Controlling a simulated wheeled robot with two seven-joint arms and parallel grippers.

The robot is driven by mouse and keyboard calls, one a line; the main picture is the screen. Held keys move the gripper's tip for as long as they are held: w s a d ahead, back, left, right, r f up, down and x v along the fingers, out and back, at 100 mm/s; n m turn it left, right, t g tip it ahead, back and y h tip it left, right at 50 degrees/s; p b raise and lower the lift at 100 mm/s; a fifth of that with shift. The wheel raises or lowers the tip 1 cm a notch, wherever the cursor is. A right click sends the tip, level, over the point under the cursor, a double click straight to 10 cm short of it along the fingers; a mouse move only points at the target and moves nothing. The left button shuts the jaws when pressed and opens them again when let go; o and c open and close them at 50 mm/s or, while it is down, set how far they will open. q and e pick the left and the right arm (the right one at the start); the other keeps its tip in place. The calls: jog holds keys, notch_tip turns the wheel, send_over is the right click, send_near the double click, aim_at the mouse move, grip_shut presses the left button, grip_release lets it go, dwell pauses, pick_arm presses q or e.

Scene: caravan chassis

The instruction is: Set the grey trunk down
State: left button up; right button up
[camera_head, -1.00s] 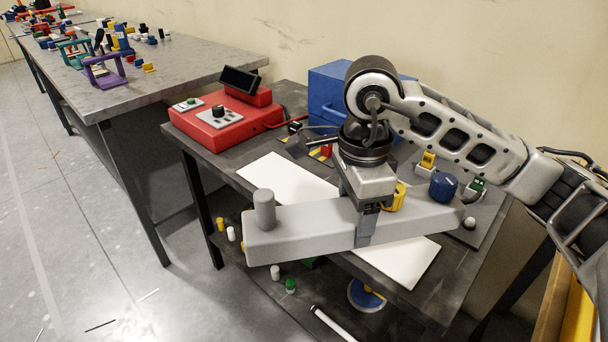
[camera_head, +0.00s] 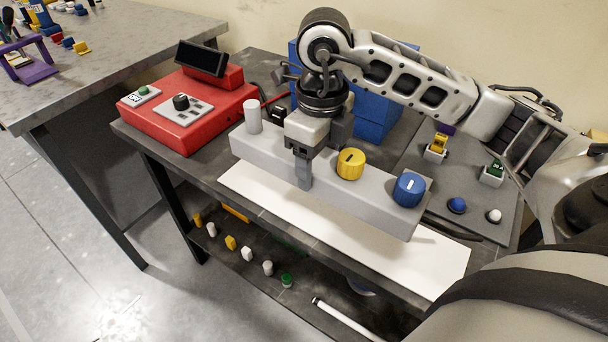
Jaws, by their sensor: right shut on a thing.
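The grey trunk (camera_head: 252,154) is a long grey bar with a grey peg standing near its left end and a yellow knob (camera_head: 351,164) and a blue knob (camera_head: 409,189) on its top. My right gripper (camera_head: 303,178) is shut on the trunk near its middle, coming from above, with one finger down its front face. The trunk lies above the back part of a white sheet (camera_head: 434,270) on the dark table. I cannot tell whether its underside touches the table. My left gripper is not in view.
A red box (camera_head: 189,108) with a black screen stands at the left of the table. A blue box (camera_head: 371,128) is behind my gripper. A grey panel (camera_head: 462,174) with small buttons lies right. A shelf below holds several small pegs. The sheet's front part is clear.

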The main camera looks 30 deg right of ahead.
jog(key=w+f, duration=0.2)
jog(key=f, duration=0.1)
jog(key=w+f, duration=0.3)
jog(key=shift+d+f+p, duration=0.1)
jog(key=shift+f+p, duration=0.25)
jog(key=shift+f, duration=1.1)
jog(key=shift+f, duration=0.2)
jog(key=o, duration=1.2)
jog(key=shift+o, duration=0.2)
notch_tip(320, 180, up, 12)
jog(key=shift+r+b, duration=0.2)
jog(key=shift+b, duration=0.15)
jog(key=shift+s+f, duration=0.1)
